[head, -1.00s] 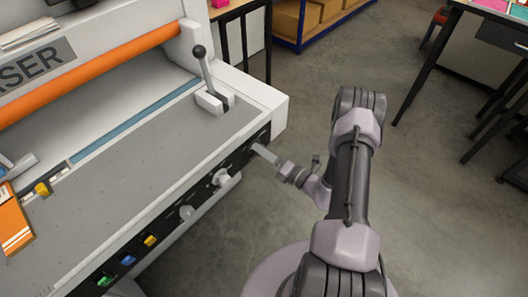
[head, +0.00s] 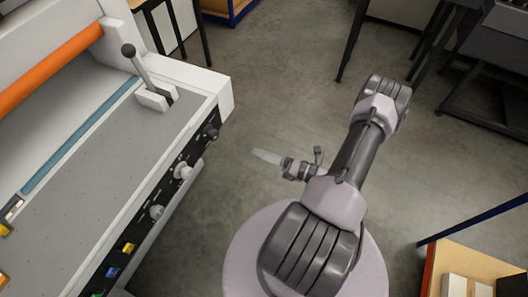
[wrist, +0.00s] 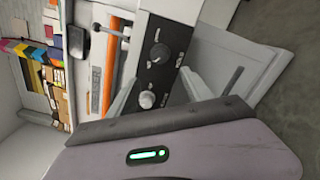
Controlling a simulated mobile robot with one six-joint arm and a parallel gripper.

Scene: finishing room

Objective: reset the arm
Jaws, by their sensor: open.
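My gripper (head: 266,156) is over the open floor to the right of the laser machine (head: 110,130) in the head view, apart from it. My arm is folded over my round base. In the wrist view my gripper's two fingers (wrist: 160,92) are spread apart, with nothing between them but the machine's dark control panel (wrist: 165,55) behind. The panel carries round knobs, and one knob (wrist: 147,99) shows close to a finger.
A lever with a black ball top (head: 128,50) stands on the machine's corner. A wooden-topped bench (head: 470,262) is at the lower right. Dark-legged tables (head: 500,95) stand at the back right. Grey floor (head: 270,95) lies clear between.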

